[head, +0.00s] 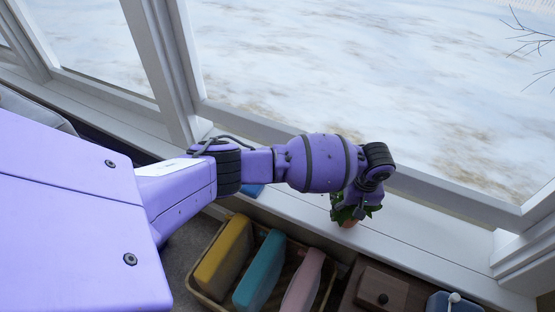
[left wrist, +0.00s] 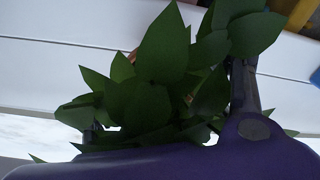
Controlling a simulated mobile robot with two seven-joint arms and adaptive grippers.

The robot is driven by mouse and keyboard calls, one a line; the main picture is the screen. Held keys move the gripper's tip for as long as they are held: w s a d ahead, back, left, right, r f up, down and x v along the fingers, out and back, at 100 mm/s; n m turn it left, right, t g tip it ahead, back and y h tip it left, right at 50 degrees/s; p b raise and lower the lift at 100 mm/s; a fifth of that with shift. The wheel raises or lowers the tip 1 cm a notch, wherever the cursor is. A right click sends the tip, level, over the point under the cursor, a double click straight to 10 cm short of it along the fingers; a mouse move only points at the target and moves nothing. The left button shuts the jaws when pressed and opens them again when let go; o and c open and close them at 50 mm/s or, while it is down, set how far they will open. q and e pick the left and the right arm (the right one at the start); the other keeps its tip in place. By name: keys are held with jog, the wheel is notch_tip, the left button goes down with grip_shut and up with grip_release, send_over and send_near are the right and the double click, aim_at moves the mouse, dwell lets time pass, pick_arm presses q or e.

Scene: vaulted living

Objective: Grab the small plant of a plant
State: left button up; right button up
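A small plant with dark green leaves and a reddish-brown pot (head: 349,222) is on the white window sill, mostly hidden behind my left wrist in the head view. My left gripper (head: 360,208) is right at the plant, over its leaves. In the left wrist view the plant's leaves (left wrist: 165,70) fill the middle, and one dark finger (left wrist: 243,88) shows at their right side. The leaves cover most of the space between the fingers, so I cannot tell whether they grip the plant. My right gripper is in neither view.
Below the sill (head: 420,238) stands a basket with yellow (head: 224,256), teal (head: 260,270) and pink (head: 303,284) upright items. A brown wooden box (head: 382,292) and a blue object (head: 452,302) are to its right. Window frames rise behind the sill.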

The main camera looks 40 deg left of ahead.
pick_arm(q)
jog(key=shift+w+d+r, duration=0.1)
jog(key=shift+r, duration=0.05)
jog(key=c, duration=1.1)
jog(key=shift+o, duration=0.2)
